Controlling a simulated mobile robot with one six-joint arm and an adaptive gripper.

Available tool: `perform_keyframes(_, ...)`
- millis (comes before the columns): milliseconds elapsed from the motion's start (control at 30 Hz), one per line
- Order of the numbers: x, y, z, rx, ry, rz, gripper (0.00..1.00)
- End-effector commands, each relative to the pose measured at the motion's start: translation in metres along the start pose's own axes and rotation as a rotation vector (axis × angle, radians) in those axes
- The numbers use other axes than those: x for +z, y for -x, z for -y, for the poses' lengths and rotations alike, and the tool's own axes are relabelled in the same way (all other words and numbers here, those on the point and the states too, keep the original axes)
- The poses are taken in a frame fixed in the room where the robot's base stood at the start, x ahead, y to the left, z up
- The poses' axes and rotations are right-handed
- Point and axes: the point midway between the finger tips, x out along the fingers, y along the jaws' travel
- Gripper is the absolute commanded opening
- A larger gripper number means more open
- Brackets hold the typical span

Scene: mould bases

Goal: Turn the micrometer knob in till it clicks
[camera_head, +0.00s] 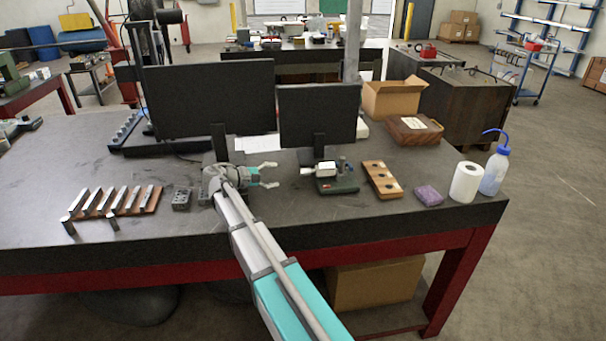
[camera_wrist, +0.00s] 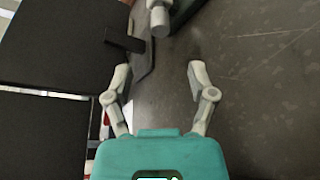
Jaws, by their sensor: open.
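The micrometer (camera_head: 325,169) is held in a stand with a green base (camera_head: 340,186) on the dark bench. Its pale knob (camera_head: 306,171) points left, toward my gripper (camera_head: 276,174). My gripper is open and empty, its fingers pointing right, a short gap from the knob. In the wrist view the knob (camera_wrist: 159,20) lies at the top, beyond and roughly centred between the spread fingertips of my gripper (camera_wrist: 159,72). Nothing touches the knob. The rest of the micrometer is cut off by the top edge there.
Two dark monitors (camera_head: 208,99) (camera_head: 318,115) stand behind. A wooden block with dark holes (camera_head: 381,179), a purple sponge (camera_head: 429,195), a paper roll (camera_head: 466,182) and a wash bottle (camera_head: 495,172) are on the right. Small metal blocks (camera_head: 182,199) and a rack of bars (camera_head: 118,200) are on the left.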

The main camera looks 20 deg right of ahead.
Motion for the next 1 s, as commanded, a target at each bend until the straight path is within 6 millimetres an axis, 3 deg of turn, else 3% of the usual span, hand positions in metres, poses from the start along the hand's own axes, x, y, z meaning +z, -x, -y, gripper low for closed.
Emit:
perform_keyframes(600, -0.001, -0.09, 0.002, 0.0, 0.0, 0.0, 0.72)
perform_keyframes(1000, -0.001, -0.115, 0.0, 0.001, 0.001, -0.002, 0.72)
